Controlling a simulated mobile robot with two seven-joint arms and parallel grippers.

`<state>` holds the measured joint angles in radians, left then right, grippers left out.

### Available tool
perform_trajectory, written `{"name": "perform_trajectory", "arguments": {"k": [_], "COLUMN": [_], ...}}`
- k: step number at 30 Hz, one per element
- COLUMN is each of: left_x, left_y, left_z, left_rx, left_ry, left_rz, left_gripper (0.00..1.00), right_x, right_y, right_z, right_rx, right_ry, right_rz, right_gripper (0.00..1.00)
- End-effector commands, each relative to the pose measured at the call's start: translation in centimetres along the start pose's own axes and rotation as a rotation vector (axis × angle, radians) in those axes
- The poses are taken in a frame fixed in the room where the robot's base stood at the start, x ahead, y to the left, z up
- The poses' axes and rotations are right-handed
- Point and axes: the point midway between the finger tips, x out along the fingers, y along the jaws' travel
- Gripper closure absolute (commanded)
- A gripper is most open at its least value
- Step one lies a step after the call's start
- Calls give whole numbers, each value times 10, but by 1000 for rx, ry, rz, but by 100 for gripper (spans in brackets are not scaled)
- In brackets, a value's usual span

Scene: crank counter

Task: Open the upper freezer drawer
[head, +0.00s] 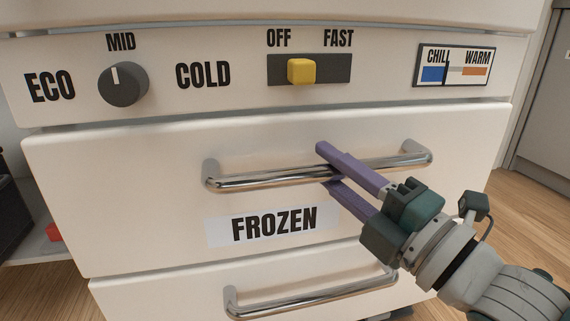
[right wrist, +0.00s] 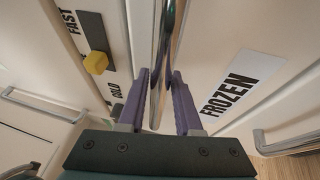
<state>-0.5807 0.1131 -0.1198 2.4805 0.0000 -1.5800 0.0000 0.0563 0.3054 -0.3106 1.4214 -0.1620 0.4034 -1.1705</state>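The upper freezer drawer (head: 110,195) is a white front labelled FROZEN, below the control panel in the head view. It looks closed. Its chrome bar handle (head: 265,180) runs across the front, and it also shows in the right wrist view (right wrist: 166,35). My right gripper (head: 325,164) is at the handle's middle, with one purple finger above the bar and one below. In the right wrist view the fingers (right wrist: 160,85) stand on either side of the bar, with a gap seen between them and it. My left gripper is not in view.
A lower drawer with a similar handle (head: 310,294) is beneath. The control panel above has a grey knob (head: 123,84), a yellow slider (head: 301,71) and a chill-warm gauge (head: 454,67). Wooden floor (head: 535,215) shows at the right, a dark object (head: 14,210) at the left.

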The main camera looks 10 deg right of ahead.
Motion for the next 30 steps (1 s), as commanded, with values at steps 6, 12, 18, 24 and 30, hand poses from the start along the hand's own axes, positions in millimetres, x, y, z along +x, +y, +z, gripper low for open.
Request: {"name": "perform_trajectory", "arguments": {"k": [6, 12, 18, 24, 30], "left_x": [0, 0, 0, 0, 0], "left_y": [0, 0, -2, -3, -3], "left_z": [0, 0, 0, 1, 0], "left_rx": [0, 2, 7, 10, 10], "left_ry": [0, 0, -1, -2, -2], "left_rz": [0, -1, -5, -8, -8], "left_gripper": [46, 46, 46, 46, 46], "right_x": [0, 0, 0, 0, 0], "right_y": [0, 0, 0, 0, 0], "right_z": [0, 0, 0, 0, 0], "right_rx": [0, 0, 0, 0, 0], "right_ry": [0, 0, 0, 0, 1], "right_rz": [0, 0, 0, 0, 0], "right_gripper": [93, 100, 100, 100, 100]}}
